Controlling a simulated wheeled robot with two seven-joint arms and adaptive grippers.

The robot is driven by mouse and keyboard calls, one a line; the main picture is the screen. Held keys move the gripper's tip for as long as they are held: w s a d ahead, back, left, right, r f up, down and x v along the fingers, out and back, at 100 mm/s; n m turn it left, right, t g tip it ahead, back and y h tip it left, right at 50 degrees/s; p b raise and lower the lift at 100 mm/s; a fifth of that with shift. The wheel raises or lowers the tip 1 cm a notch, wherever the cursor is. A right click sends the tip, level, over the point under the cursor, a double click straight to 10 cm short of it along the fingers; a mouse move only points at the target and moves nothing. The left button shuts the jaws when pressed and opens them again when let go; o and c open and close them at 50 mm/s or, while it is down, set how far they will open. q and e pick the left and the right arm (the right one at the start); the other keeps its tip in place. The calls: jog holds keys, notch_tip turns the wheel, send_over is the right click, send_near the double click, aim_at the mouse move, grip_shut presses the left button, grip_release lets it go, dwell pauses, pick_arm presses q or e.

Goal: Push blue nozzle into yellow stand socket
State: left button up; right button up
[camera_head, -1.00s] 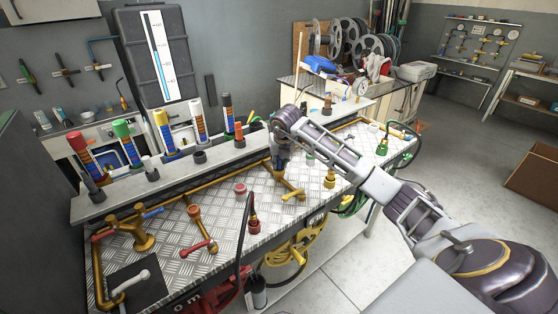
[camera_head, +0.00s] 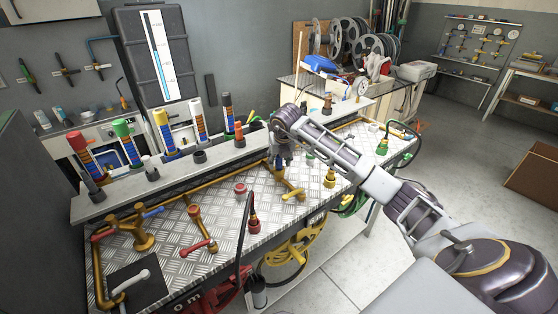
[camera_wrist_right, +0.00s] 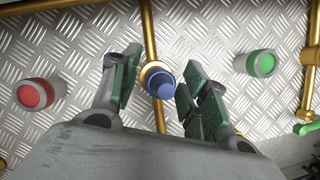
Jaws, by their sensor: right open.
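In the right wrist view the blue nozzle (camera_wrist_right: 161,84) stands over the round brass-yellow stand socket (camera_wrist_right: 147,70), seen from above. Whether it is fully seated I cannot tell. My right gripper (camera_wrist_right: 158,88) is open, with one green-padded finger on each side of the nozzle; contact is not clear. In the head view my right gripper (camera_head: 281,154) points down over the workbench at the brass pipe. It hides the nozzle and socket there. My left gripper is not in view.
In the wrist view a red-ringed fitting (camera_wrist_right: 38,94) lies left and a green-ringed fitting (camera_wrist_right: 261,63) right. The metal bench (camera_head: 215,215) carries brass pipes, a red-handled valve (camera_head: 200,246) and a black hose (camera_head: 242,225). A shelf with coloured cylinders (camera_head: 165,132) runs behind.

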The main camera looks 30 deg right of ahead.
jog(key=v, duration=1.2)
jog(key=shift+b, duration=0.4)
jog(key=shift+f, duration=0.15)
